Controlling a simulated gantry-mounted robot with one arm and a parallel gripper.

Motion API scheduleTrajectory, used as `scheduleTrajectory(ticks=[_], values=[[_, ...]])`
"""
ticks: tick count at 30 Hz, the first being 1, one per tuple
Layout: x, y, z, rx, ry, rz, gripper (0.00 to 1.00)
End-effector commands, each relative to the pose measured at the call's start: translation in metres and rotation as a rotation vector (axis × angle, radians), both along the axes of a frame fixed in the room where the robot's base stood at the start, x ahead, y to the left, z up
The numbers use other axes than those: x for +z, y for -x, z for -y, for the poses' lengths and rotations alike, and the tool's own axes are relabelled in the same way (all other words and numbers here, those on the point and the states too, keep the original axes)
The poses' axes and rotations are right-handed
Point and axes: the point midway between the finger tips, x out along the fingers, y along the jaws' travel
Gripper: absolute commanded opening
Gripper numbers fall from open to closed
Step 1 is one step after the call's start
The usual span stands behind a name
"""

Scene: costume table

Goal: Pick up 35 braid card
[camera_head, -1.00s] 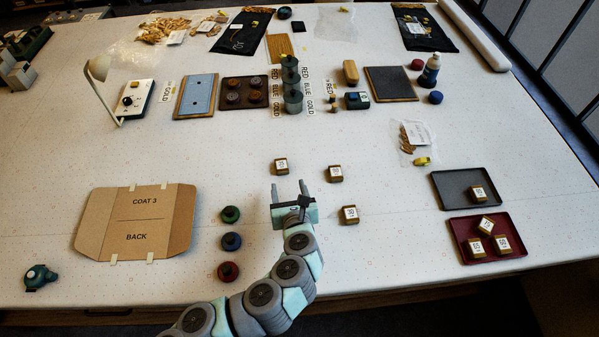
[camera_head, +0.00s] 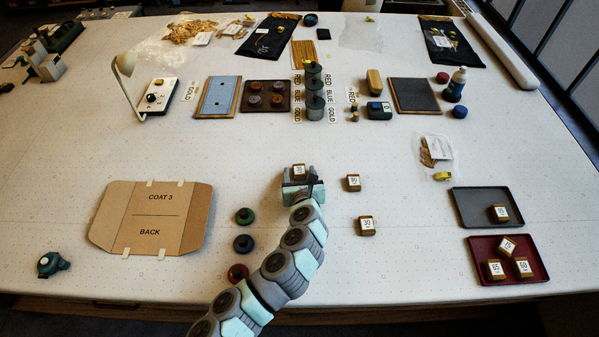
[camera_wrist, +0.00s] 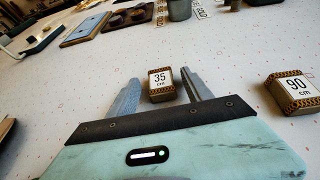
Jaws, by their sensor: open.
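The 35 braid card (camera_wrist: 161,84) is a small brown block wound with patterned braid, with a white label reading "35 cm". It sits on the table just beyond and between the fingertips of my gripper (camera_wrist: 160,92) in the wrist view. In the head view the card (camera_head: 299,171) is at the front of my gripper (camera_head: 300,176), which partly hides its near side. My gripper is open, with one finger on each side of the card and a visible gap to each.
A "90 cm" card (camera_wrist: 295,92) stands right of my gripper; it also shows in the head view (camera_head: 353,183). Another card (camera_head: 367,226) lies nearer. A grey tray (camera_head: 470,208) and a red tray (camera_head: 520,280) hold more cards.

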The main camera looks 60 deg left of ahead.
Motion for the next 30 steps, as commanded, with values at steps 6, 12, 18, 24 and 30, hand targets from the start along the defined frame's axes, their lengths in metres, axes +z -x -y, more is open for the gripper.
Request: scheduleTrajectory(ticks=[6,12,18,24,30], values=[[-0.0004,-0.002,-0.0021,-0.003,-0.001,0.001,0.58],[-0.0003,-0.0017,-0.0021,-0.002,-0.001,0.001,0.48],[-0.0003,-0.0017,-0.002,-0.002,-0.001,0.001,0.31],[-0.0003,-0.0016,-0.0021,-0.002,-0.001,0.001,0.15],[-0.0002,-0.0016,-0.002,-0.002,-0.001,0.001,0.0]])
